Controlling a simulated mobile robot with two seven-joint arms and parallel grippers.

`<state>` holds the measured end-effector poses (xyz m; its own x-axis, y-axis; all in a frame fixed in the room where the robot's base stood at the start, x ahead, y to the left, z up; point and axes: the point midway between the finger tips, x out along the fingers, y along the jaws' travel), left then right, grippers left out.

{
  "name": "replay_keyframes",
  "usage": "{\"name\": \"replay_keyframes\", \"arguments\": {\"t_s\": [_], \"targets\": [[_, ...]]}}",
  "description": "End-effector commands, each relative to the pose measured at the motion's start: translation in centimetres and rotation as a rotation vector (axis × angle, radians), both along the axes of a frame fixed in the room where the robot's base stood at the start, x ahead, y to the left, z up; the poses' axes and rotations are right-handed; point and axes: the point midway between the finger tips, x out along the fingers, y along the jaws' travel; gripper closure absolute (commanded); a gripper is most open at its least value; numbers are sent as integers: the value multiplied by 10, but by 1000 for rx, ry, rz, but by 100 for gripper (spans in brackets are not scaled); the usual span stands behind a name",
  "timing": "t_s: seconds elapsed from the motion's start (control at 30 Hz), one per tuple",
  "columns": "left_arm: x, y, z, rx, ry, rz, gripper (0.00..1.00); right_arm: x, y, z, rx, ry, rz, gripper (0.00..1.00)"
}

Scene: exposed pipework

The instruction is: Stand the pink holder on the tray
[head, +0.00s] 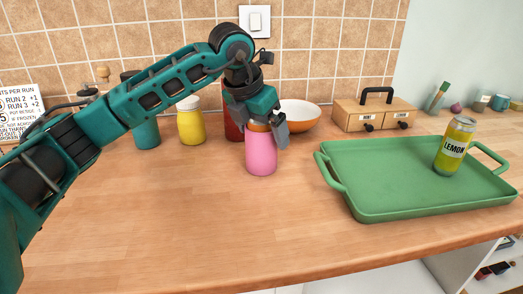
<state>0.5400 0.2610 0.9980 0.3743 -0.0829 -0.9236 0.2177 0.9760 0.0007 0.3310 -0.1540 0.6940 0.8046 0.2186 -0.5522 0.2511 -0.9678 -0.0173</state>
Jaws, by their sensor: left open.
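The pink holder (261,157) stands upright on the wooden counter, left of the green tray. My left gripper (268,138) is directly over its top, with its open fingers at the holder's upper part. Whether the fingers touch it cannot be told, and the gripper hides part of the holder's rim. The green tray (400,197) lies on the counter at the right, with a handle at each end. A yellow lemon can (454,147) stands on the tray's right part. My right gripper is not in view.
Behind stand a teal container (146,133), a yellow jar (191,125), a red container (233,127) partly hidden by my arm, and an orange-white bowl (300,122). A wooden drawer box (373,115) is behind the tray. The tray's left and middle are clear, as is the front counter.

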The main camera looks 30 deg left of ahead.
Motion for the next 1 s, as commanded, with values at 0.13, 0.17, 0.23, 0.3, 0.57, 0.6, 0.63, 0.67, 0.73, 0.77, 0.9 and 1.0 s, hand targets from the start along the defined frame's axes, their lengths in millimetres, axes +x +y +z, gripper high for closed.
{"name": "replay_keyframes", "arguments": {"t_s": [0.13, 0.17, 0.23, 0.3, 0.57, 0.6, 0.63, 0.67, 0.73, 0.77, 0.9, 1.0], "targets": [[0, 0, 1, 0, 0, 0, 3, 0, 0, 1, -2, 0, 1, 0], [0, 0, 1, 0, 0, 0, 6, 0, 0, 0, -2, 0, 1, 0], [0, 0, 1, 0, 0, 0, 12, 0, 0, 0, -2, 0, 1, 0], [0, 0, 1, 0, 0, 0, 19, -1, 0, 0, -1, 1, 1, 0], [0, 0, 1, 0, 0, 0, 44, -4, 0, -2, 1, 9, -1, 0], [0, 0, 1, 0, 0, 0, 48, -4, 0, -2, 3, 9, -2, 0], [0, 0, 1, 0, 0, 0, 51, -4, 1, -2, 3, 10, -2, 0], [0, 0, 1, 0, 0, 0, 54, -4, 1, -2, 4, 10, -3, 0], [0, 0, 1, 0, 0, 0, 60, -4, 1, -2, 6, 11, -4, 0], [0, 0, 1, 0, 0, 0, 63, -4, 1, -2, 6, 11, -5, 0], [0, 0, 2, -1, -2, 0, 69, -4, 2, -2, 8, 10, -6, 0], [0, 0, 2, 0, -2, 0, 69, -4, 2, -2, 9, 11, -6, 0]]}}
